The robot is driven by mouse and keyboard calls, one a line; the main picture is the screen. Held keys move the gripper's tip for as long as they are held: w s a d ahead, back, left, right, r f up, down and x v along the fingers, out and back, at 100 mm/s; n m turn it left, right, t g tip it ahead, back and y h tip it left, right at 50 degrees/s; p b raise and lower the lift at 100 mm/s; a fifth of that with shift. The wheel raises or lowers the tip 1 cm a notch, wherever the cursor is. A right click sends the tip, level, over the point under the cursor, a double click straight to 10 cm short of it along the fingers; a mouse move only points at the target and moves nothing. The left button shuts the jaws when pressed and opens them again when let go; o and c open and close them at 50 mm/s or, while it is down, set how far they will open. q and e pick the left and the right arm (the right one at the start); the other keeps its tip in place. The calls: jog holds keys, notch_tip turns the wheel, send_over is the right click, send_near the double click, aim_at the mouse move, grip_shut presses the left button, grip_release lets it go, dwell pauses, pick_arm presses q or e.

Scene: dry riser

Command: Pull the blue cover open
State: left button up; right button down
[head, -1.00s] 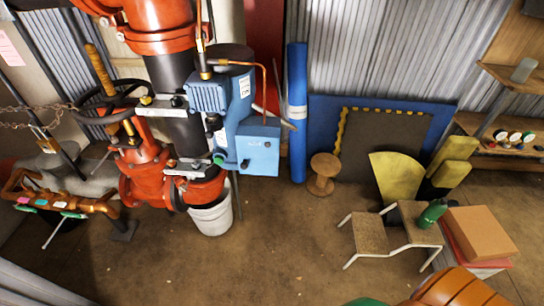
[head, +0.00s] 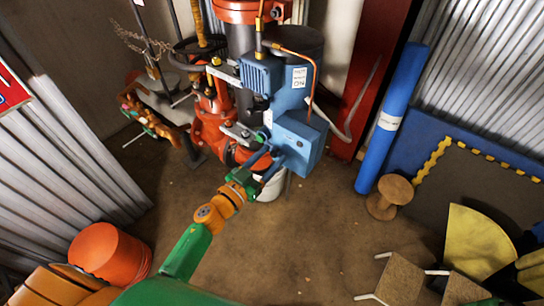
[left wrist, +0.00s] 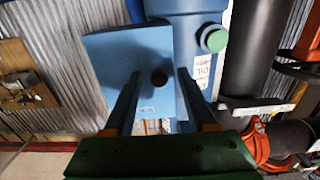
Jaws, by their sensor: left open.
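The blue cover (head: 302,138) is the box-like front of the blue unit on the red and black pipework, and it looks shut. My left gripper (head: 262,160) is at the lower left of the cover in the head view. My right gripper is not in view.
Red flanged pipes (head: 212,122) and a black handwheel (head: 190,52) stand left of the unit. A pale bucket (head: 272,188) stands below it. A blue roll (head: 392,120) and a wooden spool (head: 389,198) are to the right.

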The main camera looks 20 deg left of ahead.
pick_arm(q)
jog(key=shift+d, duration=0.15)
grip_shut()
dwell(1.3)
